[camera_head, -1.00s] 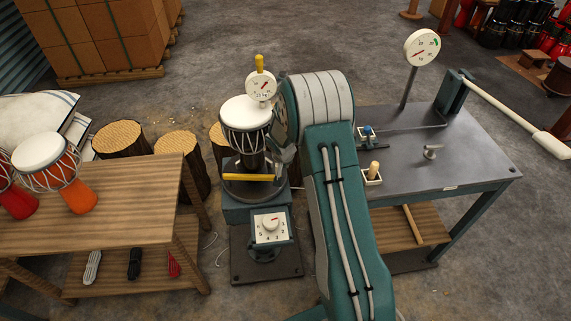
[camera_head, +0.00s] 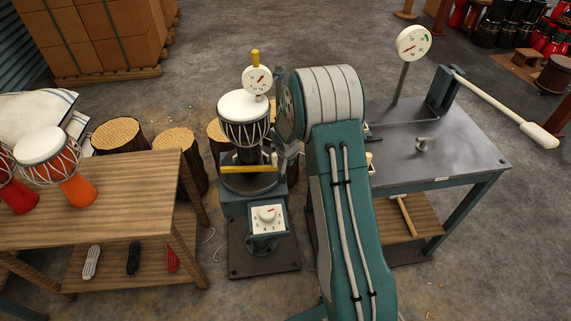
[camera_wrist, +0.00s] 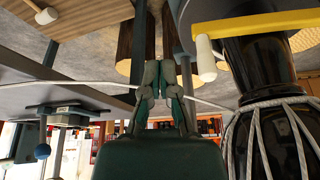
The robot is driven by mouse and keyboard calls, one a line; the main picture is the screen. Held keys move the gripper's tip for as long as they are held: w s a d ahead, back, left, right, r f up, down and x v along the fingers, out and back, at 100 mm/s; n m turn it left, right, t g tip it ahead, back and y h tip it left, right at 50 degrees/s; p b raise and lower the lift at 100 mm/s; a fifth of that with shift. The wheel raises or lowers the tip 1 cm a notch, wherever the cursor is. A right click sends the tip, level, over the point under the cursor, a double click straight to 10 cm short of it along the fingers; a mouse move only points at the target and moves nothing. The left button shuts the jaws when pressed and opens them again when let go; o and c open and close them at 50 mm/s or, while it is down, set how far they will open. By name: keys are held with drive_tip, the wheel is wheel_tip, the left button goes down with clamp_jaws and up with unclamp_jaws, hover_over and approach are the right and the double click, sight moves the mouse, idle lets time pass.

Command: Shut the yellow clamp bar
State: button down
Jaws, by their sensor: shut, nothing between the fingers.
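The yellow clamp bar (camera_head: 249,169) lies level across the front of the drum stand, low in front of the dark foot of a white-headed goblet drum (camera_head: 244,108). A small pale handle (camera_head: 274,159) is at its right end. In the wrist view, which is upside down, the bar (camera_wrist: 262,24) crosses the upper right with its pale handle (camera_wrist: 205,60) hanging at the end. My gripper (camera_wrist: 168,72) is shut and empty, beside the handle with a gap in the picture. In the head view my gripper is mostly hidden by my arm, just right of the bar.
A dial gauge (camera_head: 257,80) rises behind the drum, and a numbered dial box (camera_head: 267,215) is on the stand's front. A wooden table (camera_head: 100,195) with drums is at left. A grey bench (camera_head: 450,150) with a long-handled lever (camera_head: 505,105) is at right.

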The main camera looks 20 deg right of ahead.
drive_tip(key=d+v, duration=0.1)
drive_tip(key=v, duration=0.6)
drive_tip(key=shift+s+d+r, duration=0.25)
drive_tip(key=shift+s+d, duration=0.05)
drive_tip(key=shift+s, duration=0.05)
drive_tip(key=s+a+r+n, duration=0.1)
drive_tip(key=s+a+r, duration=0.1)
drive_tip(key=s+r, duration=0.3)
drive_tip(key=s+a+r+n+t, duration=0.1)
drive_tip(key=s+a+r, duration=0.2)
drive_tip(key=r, duration=0.3)
drive_tip(key=s+a+r+n, duration=0.1)
drive_tip(key=s+a+r, duration=0.15)
drive_tip(key=r, duration=0.35)
drive_tip(key=s+a+r+n+y, duration=0.1)
drive_tip(key=s+a+r, duration=0.2)
drive_tip(key=s, duration=0.7)
drive_tip(key=s+a+r+n+t+y, duration=0.1)
drive_tip(key=s+a+r+n, duration=0.1)
drive_tip(key=s, duration=0.8)
drive_tip(key=shift+a+r, duration=0.5)
drive_tip(key=shift+a, duration=0.05)
